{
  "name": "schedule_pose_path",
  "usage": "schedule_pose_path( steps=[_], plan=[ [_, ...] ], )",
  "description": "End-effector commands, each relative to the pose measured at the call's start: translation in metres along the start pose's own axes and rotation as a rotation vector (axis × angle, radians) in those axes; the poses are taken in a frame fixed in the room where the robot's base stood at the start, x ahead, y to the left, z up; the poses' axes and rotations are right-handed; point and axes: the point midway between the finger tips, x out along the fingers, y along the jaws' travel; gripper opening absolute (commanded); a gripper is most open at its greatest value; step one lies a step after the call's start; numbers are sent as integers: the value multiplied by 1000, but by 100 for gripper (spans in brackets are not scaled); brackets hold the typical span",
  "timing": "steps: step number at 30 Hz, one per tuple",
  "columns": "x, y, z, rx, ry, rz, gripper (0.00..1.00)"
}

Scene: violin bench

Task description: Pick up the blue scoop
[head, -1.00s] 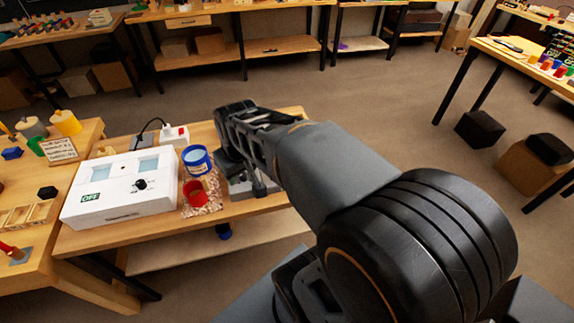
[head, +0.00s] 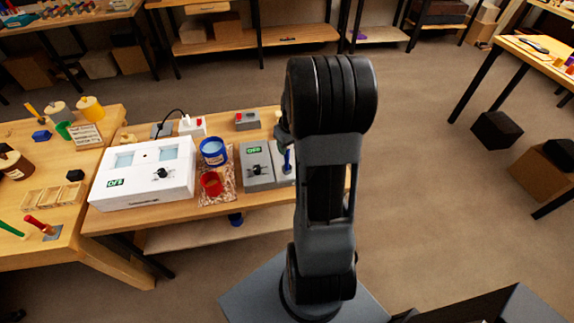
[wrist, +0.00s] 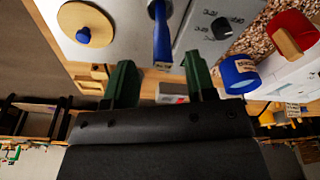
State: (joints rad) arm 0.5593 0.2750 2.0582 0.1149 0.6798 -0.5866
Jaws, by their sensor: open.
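What looks like the blue scoop (wrist: 162,38) shows in the wrist view as a blue handle with a grey metal end at the top edge. My gripper (wrist: 160,70) is open, with its two green fingers on either side of the handle's lower end. I cannot tell whether they touch it. Nothing is clamped. In the head view a thin blue upright part (head: 287,159), probably the same handle, stands at the right of the bench (head: 150,217), beside my arm. My arm hides the fingers there.
A blue labelled cup (head: 213,151) and a red cup (head: 211,183) stand on a speckled mat. A grey device (head: 257,166) and a white box (head: 138,183) are on the same bench. A wooden disc with blue knob (wrist: 84,26) lies near the left finger.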

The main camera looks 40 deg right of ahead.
Motion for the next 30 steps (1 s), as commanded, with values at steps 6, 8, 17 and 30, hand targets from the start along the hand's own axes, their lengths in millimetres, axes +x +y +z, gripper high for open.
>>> schedule_pose_path(
  steps=[6, 8, 17, 30],
  plan=[
    [11, -1, 0, -1, -2, -1, 51],
    [18, -2, -1, -1, -4, -2, 51],
    [53, -3, -3, 0, -2, -1, 51],
    [58, -2, -4, 0, 0, 1, 39]
  ],
)
